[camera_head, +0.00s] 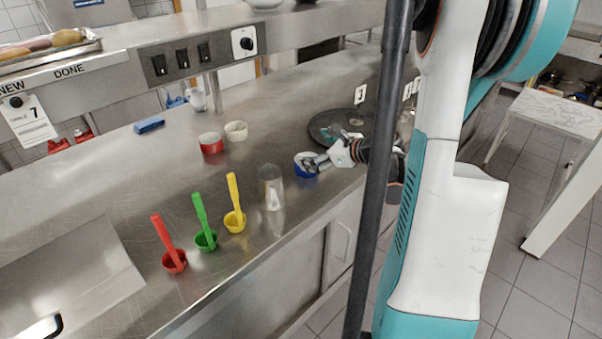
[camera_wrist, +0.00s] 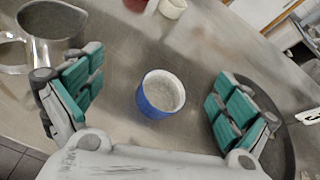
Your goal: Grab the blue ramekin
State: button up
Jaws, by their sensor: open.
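The blue ramekin (camera_head: 304,170) stands upright on the steel counter in the head view, partly covered by my gripper (camera_head: 318,164). In the wrist view the blue ramekin (camera_wrist: 151,104) has a pale inside and sits between and a little beyond the two fingers of my gripper (camera_wrist: 157,105). The fingers are spread wide, with a gap on each side of the ramekin, and nothing is held.
A metal jug (camera_head: 271,188) stands left of the ramekin. A dark round pan or plate (camera_head: 330,122) lies behind. A red ramekin (camera_head: 211,144) and a cream ramekin (camera_head: 236,131) stand farther back.

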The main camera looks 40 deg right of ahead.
jog(key=s+d+f+m, duration=0.1)
jog(key=s+d+f, duration=0.1)
jog(key=s+d+f+m+b, duration=0.1)
jog(key=s+d+f+m, duration=0.1)
jog(key=s+f, duration=0.1)
jog(key=shift+d+h, duration=0.2)
jog(key=shift+h, duration=0.2)
jog(key=shift+f+m, duration=0.15)
jog(key=shift+m, duration=0.15)
jog(key=b+x, duration=0.2)
jog(key=x, duration=0.5)
jog(key=shift+f, duration=0.15)
jog(key=shift+b+x, duration=1.3)
jog(key=shift+x, duration=1.9)
jog(key=shift+a, duration=0.1)
jog(key=c, duration=1.3)
